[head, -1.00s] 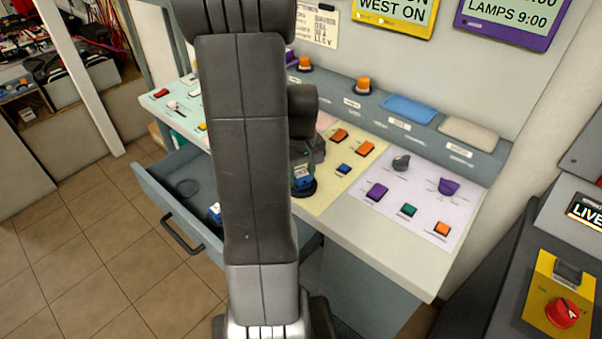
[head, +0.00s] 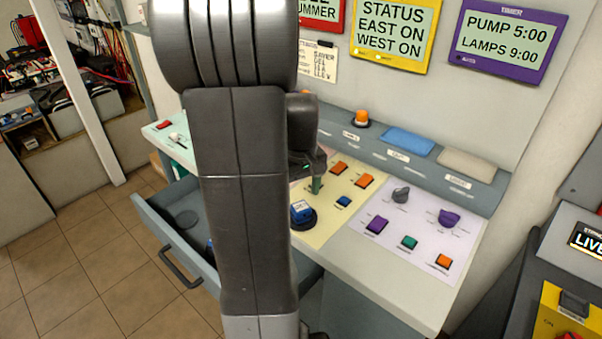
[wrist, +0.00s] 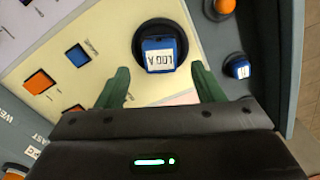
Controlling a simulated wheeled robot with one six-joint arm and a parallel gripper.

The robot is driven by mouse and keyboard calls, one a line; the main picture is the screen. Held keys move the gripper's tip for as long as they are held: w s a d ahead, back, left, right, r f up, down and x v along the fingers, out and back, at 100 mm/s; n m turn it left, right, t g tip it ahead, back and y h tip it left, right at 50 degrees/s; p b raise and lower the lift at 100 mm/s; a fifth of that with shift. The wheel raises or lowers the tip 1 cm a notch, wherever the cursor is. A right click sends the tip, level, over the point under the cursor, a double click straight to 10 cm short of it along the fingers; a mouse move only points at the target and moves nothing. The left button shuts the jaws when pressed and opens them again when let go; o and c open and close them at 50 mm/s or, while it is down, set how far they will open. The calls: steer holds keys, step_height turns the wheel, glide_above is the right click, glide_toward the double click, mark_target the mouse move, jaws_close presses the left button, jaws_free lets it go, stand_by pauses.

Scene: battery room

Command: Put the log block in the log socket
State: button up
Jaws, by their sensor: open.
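A blue block with a white label (head: 302,210) sits in a round black socket (head: 303,226) on the pale yellow panel. In the wrist view the label on the blue block (wrist: 160,57) reads "LOG A" upside down, and the dark round socket (wrist: 139,42) surrounds the block. My gripper (head: 317,184) is above the panel, behind and above the block. In the wrist view my gripper (wrist: 160,82) has its green fingers spread wide, with nothing between the tips. The block's seating depth cannot be told.
Orange, blue, purple and green buttons and knobs cover the panels. A wall with displays stands behind the console.

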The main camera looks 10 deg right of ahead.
mark_target(301, 206)
step_height(301, 206, up, 6)
steer(key=shift+r, duration=0.15)
stand_by(1.4)
